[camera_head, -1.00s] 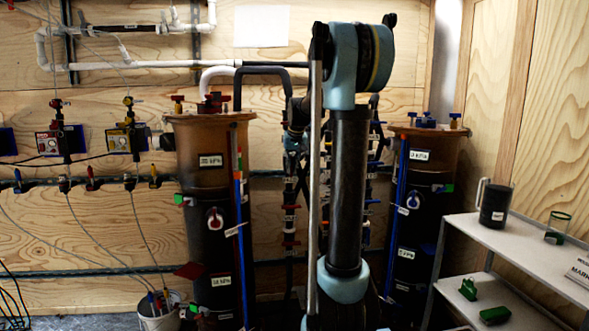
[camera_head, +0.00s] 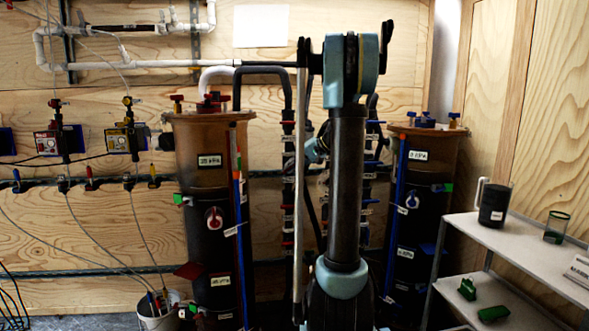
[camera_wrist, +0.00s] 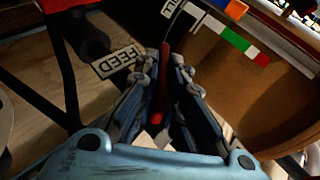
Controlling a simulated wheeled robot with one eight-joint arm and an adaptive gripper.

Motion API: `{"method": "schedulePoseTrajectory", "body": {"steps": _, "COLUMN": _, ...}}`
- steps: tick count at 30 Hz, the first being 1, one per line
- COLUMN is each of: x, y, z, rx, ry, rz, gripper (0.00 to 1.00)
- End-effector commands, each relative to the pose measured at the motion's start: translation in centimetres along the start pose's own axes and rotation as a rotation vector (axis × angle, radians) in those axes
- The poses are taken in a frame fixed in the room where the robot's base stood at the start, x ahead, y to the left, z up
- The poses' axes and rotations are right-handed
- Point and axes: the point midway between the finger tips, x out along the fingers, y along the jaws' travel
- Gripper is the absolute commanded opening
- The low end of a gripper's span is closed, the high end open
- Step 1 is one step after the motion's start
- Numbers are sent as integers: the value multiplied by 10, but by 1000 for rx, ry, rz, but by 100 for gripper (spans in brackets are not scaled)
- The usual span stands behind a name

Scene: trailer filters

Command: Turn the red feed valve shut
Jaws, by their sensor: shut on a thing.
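In the wrist view, the red feed valve handle (camera_wrist: 164,108) is a slim red lever standing between my gripper's fingers. My gripper (camera_wrist: 162,75) is shut on it, with one finger on each side. A white tag reading FEED (camera_wrist: 118,62) lies just left of the fingertips. The valve body under the handle is hidden by the fingers. In the head view, my arm stands in front of the middle pipes, and the grip on the handle cannot be made out.
A brown filter vessel (camera_wrist: 270,95) is close on the right in the wrist view. In the head view, a left filter vessel (camera_head: 205,160) and a right one (camera_head: 425,165) flank my arm. A grey shelf (camera_head: 535,243) with a dark mug (camera_head: 494,203) stands at right.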

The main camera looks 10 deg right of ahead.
Motion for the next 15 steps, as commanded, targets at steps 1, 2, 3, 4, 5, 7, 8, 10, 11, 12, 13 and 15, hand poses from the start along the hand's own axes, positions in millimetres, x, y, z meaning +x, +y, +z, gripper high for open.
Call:
{"method": "schedulePoseTrajectory", "body": {"steps": 1, "x": -1, "y": 4, "z": -2, "rx": 20, "ry": 4, "rz": -40, "gripper": 0}}
{"method": "schedulePoseTrajectory", "body": {"steps": 2, "x": -1, "y": 4, "z": -2, "rx": 31, "ry": 5, "rz": -66, "gripper": 0}}
{"method": "schedulePoseTrajectory", "body": {"steps": 3, "x": -1, "y": 4, "z": -2, "rx": 45, "ry": 4, "rz": -101, "gripper": 0}}
{"method": "schedulePoseTrajectory", "body": {"steps": 4, "x": -1, "y": 4, "z": -1, "rx": 56, "ry": 4, "rz": -128, "gripper": 0}}
{"method": "schedulePoseTrajectory", "body": {"steps": 5, "x": -1, "y": 4, "z": -2, "rx": 68, "ry": 5, "rz": -154, "gripper": 0}}
{"method": "schedulePoseTrajectory", "body": {"steps": 7, "x": -1, "y": 5, "z": -2, "rx": 92, "ry": 4, "rz": -215, "gripper": 0}}
{"method": "schedulePoseTrajectory", "body": {"steps": 8, "x": -1, "y": 6, "z": -1, "rx": 102, "ry": 4, "rz": -240, "gripper": 0}}
{"method": "schedulePoseTrajectory", "body": {"steps": 10, "x": 0, "y": 6, "z": -1, "rx": 127, "ry": 3, "rz": -299, "gripper": 0}}
{"method": "schedulePoseTrajectory", "body": {"steps": 11, "x": 0, "y": 6, "z": -1, "rx": 136, "ry": 4, "rz": -323, "gripper": 0}}
{"method": "schedulePoseTrajectory", "body": {"steps": 12, "x": 0, "y": 7, "z": -1, "rx": 150, "ry": 4, "rz": -354, "gripper": 0}}
{"method": "schedulePoseTrajectory", "body": {"steps": 13, "x": 0, "y": 7, "z": -1, "rx": 160, "ry": 4, "rz": -377, "gripper": 0}}
{"method": "schedulePoseTrajectory", "body": {"steps": 15, "x": 0, "y": 7, "z": 0, "rx": 179, "ry": 3, "rz": -426, "gripper": 0}}
